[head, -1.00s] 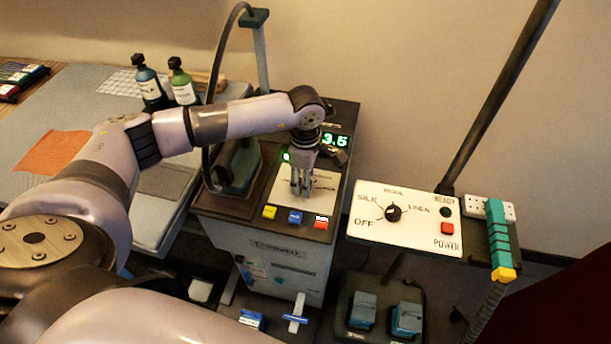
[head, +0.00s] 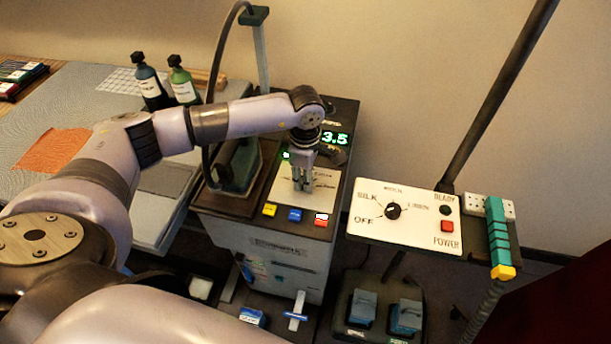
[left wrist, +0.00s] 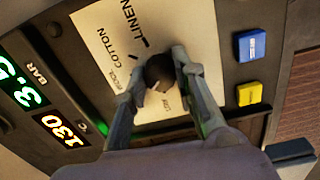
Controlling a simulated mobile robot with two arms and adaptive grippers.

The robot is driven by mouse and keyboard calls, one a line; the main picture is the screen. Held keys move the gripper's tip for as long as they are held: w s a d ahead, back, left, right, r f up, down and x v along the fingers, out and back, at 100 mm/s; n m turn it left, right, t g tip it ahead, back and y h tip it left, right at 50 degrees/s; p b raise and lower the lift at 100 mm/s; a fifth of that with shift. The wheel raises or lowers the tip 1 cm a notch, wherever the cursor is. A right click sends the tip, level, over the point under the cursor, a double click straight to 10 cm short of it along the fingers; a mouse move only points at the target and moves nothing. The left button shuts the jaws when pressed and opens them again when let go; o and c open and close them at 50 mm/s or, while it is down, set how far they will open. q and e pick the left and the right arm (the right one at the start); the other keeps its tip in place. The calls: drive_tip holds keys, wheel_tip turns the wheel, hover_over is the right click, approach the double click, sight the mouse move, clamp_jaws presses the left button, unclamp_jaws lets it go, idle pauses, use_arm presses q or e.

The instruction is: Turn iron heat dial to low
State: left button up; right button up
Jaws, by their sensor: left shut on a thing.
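The iron's heat dial is a round dark knob (left wrist: 159,72) with a light mark, on a white panel (left wrist: 108,28) labelled LINEN, COTTON and other small words. My left gripper (left wrist: 152,66) is shut on the knob, one finger on each side. The mark seems to face the bottom of the left wrist view; its exact setting is hard to read. In the head view my left gripper (head: 302,187) points down onto the panel of the dark-topped station (head: 222,205) and hides the knob. My right gripper is not in view.
Yellow (head: 269,209), blue (head: 295,215) and red (head: 321,219) buttons line the station's front edge. A green display (head: 335,138) reads 3.5. A second dial (head: 393,211) is on the separate white panel (head: 425,238) at right. Two bottles (head: 182,88) stand at left.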

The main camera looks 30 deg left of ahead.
use_arm(q)
clamp_jaws()
drive_tip(key=n+b, duration=0.3)
drive_tip(key=shift+f, duration=0.15)
drive_tip(key=shift+n+b, duration=1.1)
drive_tip(key=shift+n, duration=1.3)
drive_tip(key=o, duration=1.1)
unclamp_jaws()
drive_tip(key=shift+c, duration=0.2)
drive_tip(key=shift+r, duration=0.25)
wheel_tip(320, 180, up, 12)
